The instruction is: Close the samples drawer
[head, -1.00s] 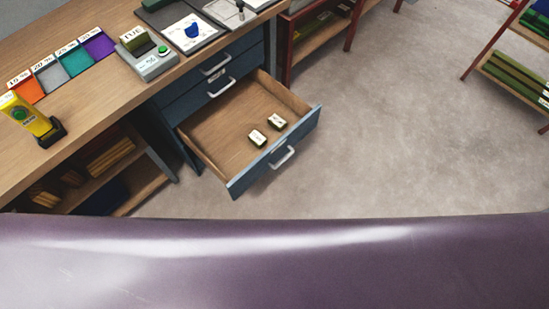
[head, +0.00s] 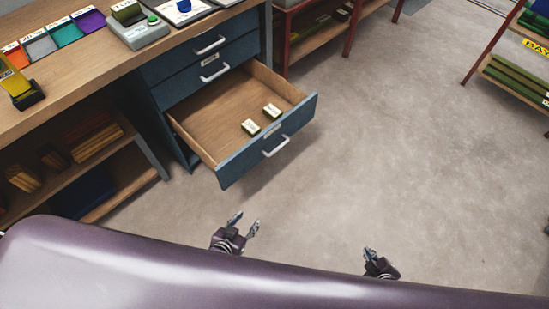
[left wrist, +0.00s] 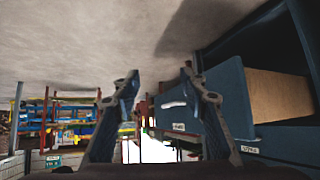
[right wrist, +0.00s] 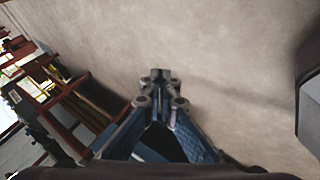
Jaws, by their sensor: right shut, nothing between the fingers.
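The samples drawer (head: 240,158) is the lowest drawer of the blue cabinet, pulled far out, with a wooden inside and a white handle (head: 275,146) on its blue front. Two small labelled blocks (head: 251,127) lie in it. The drawer also shows in the left wrist view (left wrist: 232,98), at the right. My left gripper (head: 245,222) is open and empty, in front of the drawer and apart from it. My right gripper (head: 369,252) is further right over the floor, shut and empty; in the right wrist view its fingertips (right wrist: 160,74) meet.
Two shut drawers (head: 205,75) sit above the open one. A wooden bench (head: 75,82) with an open shelf (head: 118,192) below stands left. Red racks (head: 345,35) stand at the back and right. The floor (head: 400,150) right of the drawer is clear.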

